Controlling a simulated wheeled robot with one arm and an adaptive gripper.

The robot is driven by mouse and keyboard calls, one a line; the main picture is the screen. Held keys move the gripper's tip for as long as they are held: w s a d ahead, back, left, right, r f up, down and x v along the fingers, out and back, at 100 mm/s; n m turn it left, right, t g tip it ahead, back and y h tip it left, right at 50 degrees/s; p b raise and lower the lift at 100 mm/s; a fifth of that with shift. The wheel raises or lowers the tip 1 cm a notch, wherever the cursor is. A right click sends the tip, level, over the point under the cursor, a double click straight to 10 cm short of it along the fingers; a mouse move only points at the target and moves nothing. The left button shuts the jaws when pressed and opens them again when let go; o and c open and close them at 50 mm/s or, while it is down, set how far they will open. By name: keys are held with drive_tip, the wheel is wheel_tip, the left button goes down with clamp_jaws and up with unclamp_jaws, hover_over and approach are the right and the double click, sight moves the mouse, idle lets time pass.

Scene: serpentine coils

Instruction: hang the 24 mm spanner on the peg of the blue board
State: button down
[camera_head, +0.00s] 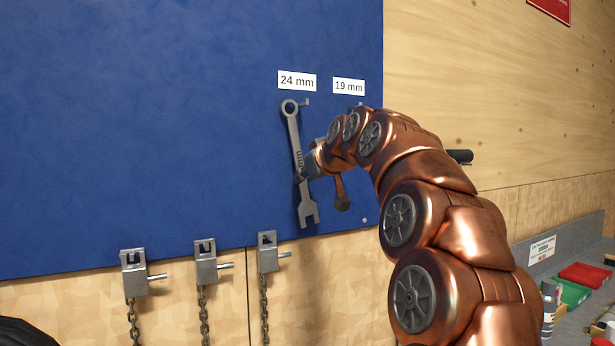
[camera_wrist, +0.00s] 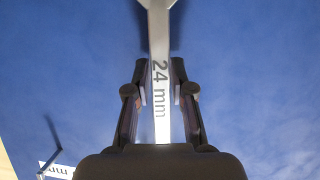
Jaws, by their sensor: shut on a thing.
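The 24 mm spanner (camera_head: 296,150) hangs nearly upright in front of the blue board (camera_head: 150,120), ring end up and open jaw down. Its ring is at a small peg (camera_head: 305,101) below the "24 mm" label (camera_head: 297,81). My gripper (camera_head: 304,174) is shut on the spanner's lower shaft. In the wrist view the shaft (camera_wrist: 160,75), marked "24 mm", runs between the two fingers (camera_wrist: 160,100). The ring end is out of that view.
A "19 mm" label (camera_head: 348,86) is to the right; my arm covers much below it. Several metal brackets with chains, such as one bracket (camera_head: 267,252), line the wall below the board. Red and green bins (camera_head: 584,275) stand at far right. The board's left side is clear.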

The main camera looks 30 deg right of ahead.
drive_tip(key=shift+r, duration=0.1)
drive_tip(key=c, duration=0.9)
unclamp_jaws()
drive_tip(key=shift+c, duration=0.2)
drive_tip(key=shift+s, duration=0.15)
drive_tip(key=v, duration=1.2)
drive_tip(key=s+a+f+g+y, duration=0.1)
drive_tip(key=s+a+f+g, duration=0.1)
drive_tip(key=a+f, duration=0.55)
drive_tip(key=s+a+f+g+y, duration=0.1)
drive_tip(key=s+a+f+g, duration=0.2)
drive_tip(key=f, duration=0.7)
drive_tip(key=s+a+f+g+y, duration=0.1)
drive_tip(key=a+f+g, duration=0.1)
drive_tip(key=a+f, duration=0.6)
drive_tip(key=s+a+f+g, duration=0.1)
drive_tip(key=s+f+g, duration=0.1)
drive_tip(key=s+f, duration=0.5)
drive_tip(key=s+a+f+g, duration=0.1)
drive_tip(key=s+f+g, duration=0.2)
drive_tip(key=s+f, duration=0.5)
drive_tip(key=s+a+f+g, duration=0.2)
drive_tip(key=s+f+g, duration=0.1)
drive_tip(key=s+f, duration=0.5)
drive_tip(key=shift+s+f+m+h, duration=0.15)
drive_tip(key=shift+s+m+h, duration=0.2)
drive_tip(key=shift+s, duration=0.45)
